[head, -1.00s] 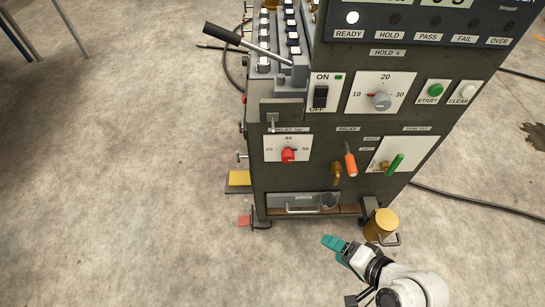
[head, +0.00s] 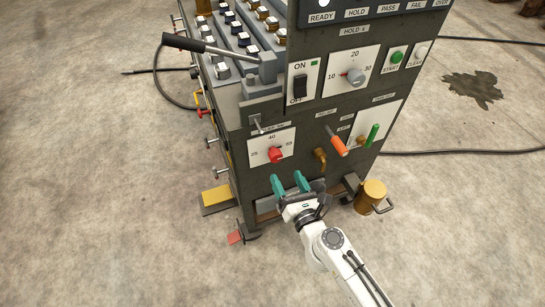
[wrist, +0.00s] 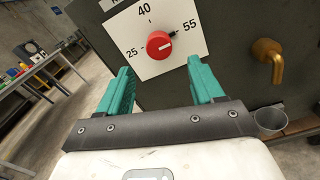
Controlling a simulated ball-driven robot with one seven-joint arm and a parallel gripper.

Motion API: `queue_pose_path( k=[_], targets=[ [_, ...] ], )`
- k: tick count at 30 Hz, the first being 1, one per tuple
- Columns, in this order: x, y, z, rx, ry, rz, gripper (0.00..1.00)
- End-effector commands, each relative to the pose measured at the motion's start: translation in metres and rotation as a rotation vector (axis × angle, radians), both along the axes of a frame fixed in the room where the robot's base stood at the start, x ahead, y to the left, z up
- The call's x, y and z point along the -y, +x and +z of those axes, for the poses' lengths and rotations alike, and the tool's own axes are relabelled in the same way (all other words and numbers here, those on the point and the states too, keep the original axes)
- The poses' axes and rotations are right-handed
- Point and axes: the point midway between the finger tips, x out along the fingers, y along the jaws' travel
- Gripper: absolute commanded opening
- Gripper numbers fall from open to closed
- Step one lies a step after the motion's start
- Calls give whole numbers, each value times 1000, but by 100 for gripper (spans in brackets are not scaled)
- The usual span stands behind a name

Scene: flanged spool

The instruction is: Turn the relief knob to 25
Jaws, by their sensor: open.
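The red relief knob (head: 275,154) sits on a white dial plate (head: 259,145) marked 25, 40 and 55, low on the machine's front panel. In the wrist view the knob (wrist: 159,46) is ahead of and above the fingers, with 25 to its left, 40 above and 55 to its right. Its pale mark seems to point right, toward 55. My gripper (head: 290,184) is open, its two teal fingers apart and empty. It is below and slightly right of the knob in the head view, not touching it. In the wrist view my gripper (wrist: 161,86) frames the lower dial plate.
Right of the dial are a brass spout (head: 320,158), an orange-handled valve (head: 336,143) and a green lever (head: 372,135). A brass cylinder (head: 370,196) stands at the lower right. A long black lever (head: 205,46) juts out left above. Floor at left is mostly clear.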

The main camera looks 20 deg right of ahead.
Motion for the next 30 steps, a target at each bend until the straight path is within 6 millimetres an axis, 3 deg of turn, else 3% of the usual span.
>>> queue_pose_path(
  k=[9,15,30],
  targets=[
    [-1,55,1,2,-1,-1,67],
    [-1,78,1,2,-2,0,67],
    [-1,89,1,1,-4,3,67]
  ],
)
